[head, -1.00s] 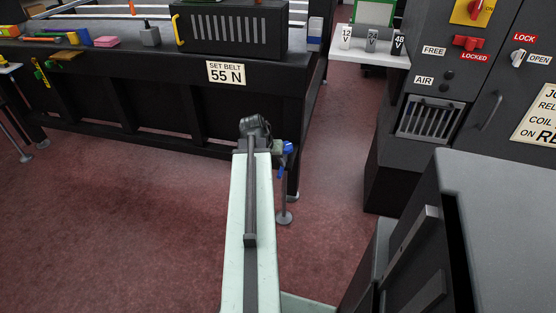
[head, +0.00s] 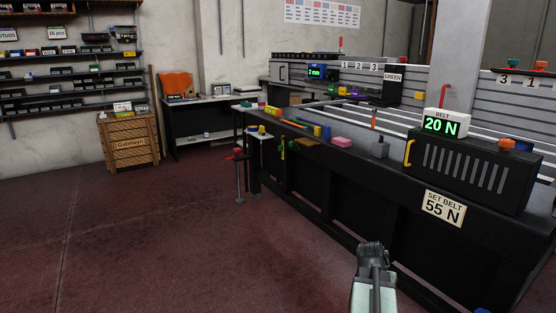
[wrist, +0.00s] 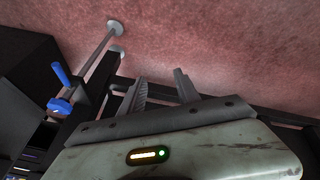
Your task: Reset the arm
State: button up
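My gripper (head: 370,248) is at the bottom of the head view, on the end of my pale green arm, in front of the long black table (head: 345,222). In the wrist view my gripper (wrist: 160,76) has its two grey fingers apart with nothing between them. Beyond the fingers are a dark bar and the red floor. Nothing touches the fingertips in the wrist view.
A belt unit (head: 464,172) reading 20 N stands on the table above a sign (head: 443,208), "SET BELT 55 N". A wooden crate (head: 129,144) stands at the left wall. The red floor (head: 170,240) at left is clear. A blue-handled stand (wrist: 62,76) is left of my gripper.

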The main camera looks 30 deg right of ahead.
jog(key=w+a+n+t+y, duration=0.1)
jog(key=w+a+n, duration=0.1)
jog(key=w+a, duration=0.5)
jog(key=w+a+n, duration=0.2)
jog(key=w+a, duration=0.2)
jog(key=a, duration=0.6)
jog(key=w+a+n+t+y, duration=0.1)
jog(key=w+a+n, duration=0.1)
jog(key=w+a, duration=0.5)
jog(key=s+a+f+n+g+y, duration=0.1)
jog(key=s+a+n, duration=0.15)
jog(key=a, duration=0.95)
jog(key=s+a+f+n+g+y, duration=0.1)
jog(key=a+n, duration=0.2)
jog(key=a, duration=0.9)
notch_tip(320, 180, up, 36)
jog(key=s+p, duration=0.1)
jog(key=p, duration=3.4)
jog(key=shift+a+f+y+p, duration=0.15)
jog(key=shift+a+y+p, duration=0.1)
jog(key=shift+y+p, duration=0.15)
jog(key=shift+s+n, duration=0.1)
jog(key=shift+n, duration=0.15)
jog(key=shift+d, duration=0.1)
